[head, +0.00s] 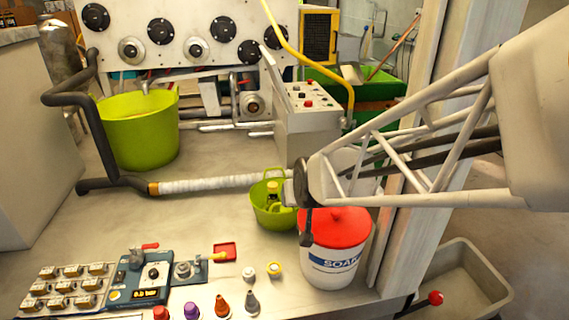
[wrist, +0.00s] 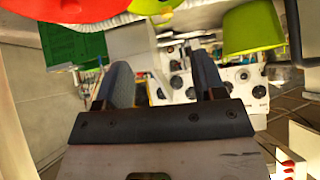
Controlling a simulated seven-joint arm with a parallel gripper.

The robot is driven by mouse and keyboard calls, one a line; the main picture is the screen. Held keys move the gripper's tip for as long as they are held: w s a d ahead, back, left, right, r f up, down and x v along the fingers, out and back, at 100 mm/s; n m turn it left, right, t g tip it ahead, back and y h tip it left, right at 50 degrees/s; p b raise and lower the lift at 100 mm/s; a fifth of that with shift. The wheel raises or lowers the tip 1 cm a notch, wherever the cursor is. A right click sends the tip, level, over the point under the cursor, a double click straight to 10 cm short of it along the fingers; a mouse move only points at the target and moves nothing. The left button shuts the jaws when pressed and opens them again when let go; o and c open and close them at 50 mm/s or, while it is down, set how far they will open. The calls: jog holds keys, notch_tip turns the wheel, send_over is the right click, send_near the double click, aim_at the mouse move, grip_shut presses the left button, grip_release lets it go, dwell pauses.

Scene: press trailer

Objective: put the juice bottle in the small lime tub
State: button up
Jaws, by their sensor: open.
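The small lime tub (head: 268,217) stands on the worktop left of the red-lidded bucket. A small bottle (head: 273,192) with a yellowish cap, which looks like the juice bottle, is in the tub, its lower part hidden by the tub wall. My gripper (head: 291,190) is at the tub's right side, close to the bottle; I cannot tell whether they touch. In the wrist view my gripper (wrist: 162,82) has its two fingers apart with nothing held between them. A bit of lime at the top edge there may be the small tub.
A white bucket with a red lid (head: 336,224) stands right of the tub, below my arm. A big lime tub (head: 140,135) is at the back left. A wrapped pipe (head: 205,184) runs behind. Valves, gauges and small nozzles fill the front left; the middle-left worktop is clear.

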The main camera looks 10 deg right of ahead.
jog(key=s+d+r+g, duration=0.2)
jog(key=s+g, duration=0.1)
jog(key=s, duration=0.7)
jog(key=s+d+r+g+h, duration=0.1)
jog(key=s+r+g, duration=0.1)
jog(key=s, duration=0.9)
jog(key=shift+s+d+r+g, duration=0.3)
jog(key=shift+d+g, duration=0.1)
jog(key=shift+g, duration=0.2)
